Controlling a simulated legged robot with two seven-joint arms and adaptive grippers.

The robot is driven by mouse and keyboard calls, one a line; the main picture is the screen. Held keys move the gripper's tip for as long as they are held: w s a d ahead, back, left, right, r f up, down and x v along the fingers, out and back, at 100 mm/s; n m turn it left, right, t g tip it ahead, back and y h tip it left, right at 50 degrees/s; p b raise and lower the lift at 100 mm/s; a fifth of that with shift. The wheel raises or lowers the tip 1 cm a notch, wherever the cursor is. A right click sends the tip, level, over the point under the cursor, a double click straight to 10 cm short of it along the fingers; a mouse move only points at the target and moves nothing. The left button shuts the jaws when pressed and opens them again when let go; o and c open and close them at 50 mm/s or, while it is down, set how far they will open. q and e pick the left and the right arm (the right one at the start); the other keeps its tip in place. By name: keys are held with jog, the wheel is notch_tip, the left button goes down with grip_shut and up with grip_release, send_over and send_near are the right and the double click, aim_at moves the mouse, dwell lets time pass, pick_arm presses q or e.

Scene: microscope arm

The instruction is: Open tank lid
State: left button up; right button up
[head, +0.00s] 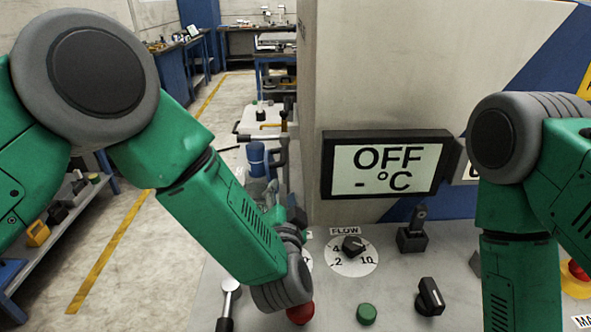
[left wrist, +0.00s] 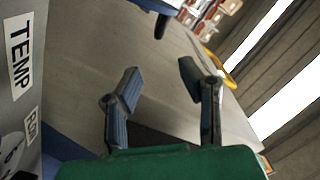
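I cannot tell whether that surface is the tank lid. No lid or lid handle can be made out for certain; my left arm covers part of that area. My right arm enters at the right in the head view, but its gripper is out of frame.
The control panel (head: 390,280) holds a flow knob (head: 353,246), a green button (head: 366,314), a black switch (head: 430,297) and a red knob (head: 300,313) close to my left wrist. The display (head: 385,168) reads OFF. A TEMP label (left wrist: 19,55) is at the left in the wrist view.

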aim_at(282, 166)
pick_arm(q)
jog(key=shift+w+a+f, duration=0.3)
jog(key=shift+a+f, duration=0.05)
jog(key=shift+w+a, duration=0.25)
jog(key=shift+w, duration=0.05)
jog(key=w, duration=0.8)
jog(key=w+d, duration=0.1)
jog(key=w, duration=0.3)
jog(key=shift+w+r, duration=0.1)
jog(key=shift+w+a, duration=0.25)
jog(key=shift+w, duration=0.15)
jog(key=shift+s+d, duration=0.1)
jog(key=shift+d, duration=0.55)
grip_shut()
jog(key=shift+s+d+f+b, duration=0.15)
jog(key=shift+d+f+b, duration=0.05)
jog(key=shift+f+b, duration=0.1)
